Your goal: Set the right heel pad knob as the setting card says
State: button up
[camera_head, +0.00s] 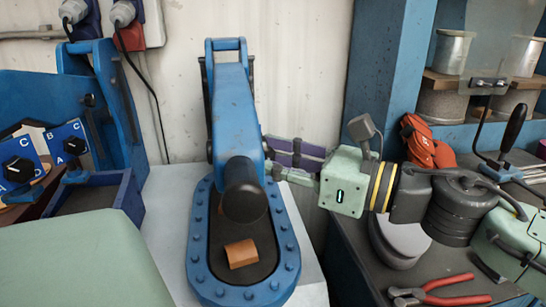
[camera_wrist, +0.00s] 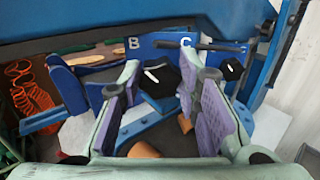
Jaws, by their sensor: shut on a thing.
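Two blue plates with letters stand on the blue machine at the left of the head view. The right heel pad knob (camera_head: 75,146) is black, on the right plate; another black knob (camera_head: 18,168) is on the left plate. The wrist view shows two dark knobs with white marks, one beyond the gap between the fingers (camera_wrist: 160,75), one further right (camera_wrist: 232,68). My gripper (camera_head: 284,152) is right of the blue press arm, well away from the knobs. Its purple pads (camera_wrist: 160,100) stand apart; what they close on is unclear. I cannot make out a setting card.
The blue press arm (camera_head: 234,100) with its dark round end (camera_head: 244,190) stands between my gripper and the knobs. A brown piece (camera_head: 240,253) lies on the press base (camera_head: 203,270). Red-handled pliers (camera_head: 450,284) and an orange pouch (camera_head: 426,146) are on the right.

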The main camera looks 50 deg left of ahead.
jog(key=shift+c, duration=1.1)
jog(key=m+b, duration=0.2)
jog(key=m, duration=0.7)
jog(key=shift+w+f, duration=0.1)
jog(key=m, duration=0.4)
jog(key=shift+m, duration=0.3)
jog(key=shift+f+m+p, duration=0.1)
jog(key=shift+m+p, duration=0.45)
jog(key=shift+m, duration=1.55)
